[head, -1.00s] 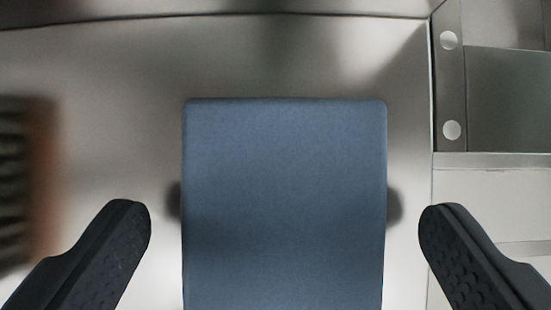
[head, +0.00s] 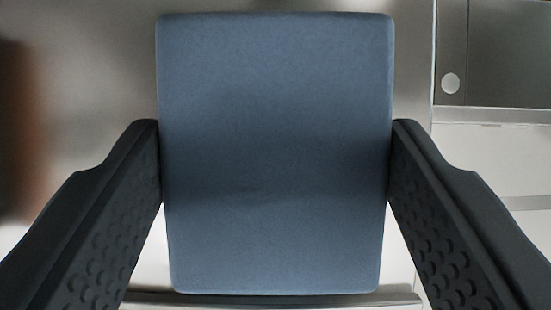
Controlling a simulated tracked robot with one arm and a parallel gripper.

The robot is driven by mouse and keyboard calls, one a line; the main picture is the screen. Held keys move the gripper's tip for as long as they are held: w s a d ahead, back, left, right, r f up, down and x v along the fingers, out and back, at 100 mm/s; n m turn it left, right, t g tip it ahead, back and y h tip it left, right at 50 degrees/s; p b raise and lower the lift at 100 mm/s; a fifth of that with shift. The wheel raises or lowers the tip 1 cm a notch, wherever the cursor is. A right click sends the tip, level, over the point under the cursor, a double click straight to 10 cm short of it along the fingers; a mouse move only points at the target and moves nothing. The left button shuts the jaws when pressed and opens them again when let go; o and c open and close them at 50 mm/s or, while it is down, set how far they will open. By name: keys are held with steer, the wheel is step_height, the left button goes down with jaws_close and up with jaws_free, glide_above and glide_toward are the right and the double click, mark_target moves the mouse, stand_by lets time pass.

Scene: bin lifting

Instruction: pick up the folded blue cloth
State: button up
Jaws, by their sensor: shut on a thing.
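The folded blue cloth (head: 275,150) is a flat, rounded rectangle that fills the middle of the head view. My gripper (head: 276,165) has one dark finger against the cloth's left edge and the other against its right edge. The fingers are shut on the cloth, touching both sides. The underside of the cloth is hidden, so I cannot tell if it is clear of the metal surface.
A shiny metal bin floor (head: 90,75) lies around and below the cloth. A blurred brown and dark object (head: 18,130) is at the left edge. A metal wall with a round rivet (head: 450,84) and pale panels stands at the right.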

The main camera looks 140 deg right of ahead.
mark_target(280, 93)
steer(key=shift+r, duration=0.5)
step_height(280, 93, up, 3)
steer(key=shift+f+p, duration=0.15)
steer(key=shift+p, duration=0.3)
steer(key=s+d+b, duration=0.4)
steer(key=s+d, duration=0.6)
steer(key=s, duration=0.4)
steer(key=shift+s+d+f+b, duration=0.3)
steer(key=shift+f, duration=0.05)
steer(key=shift+o, duration=0.4)
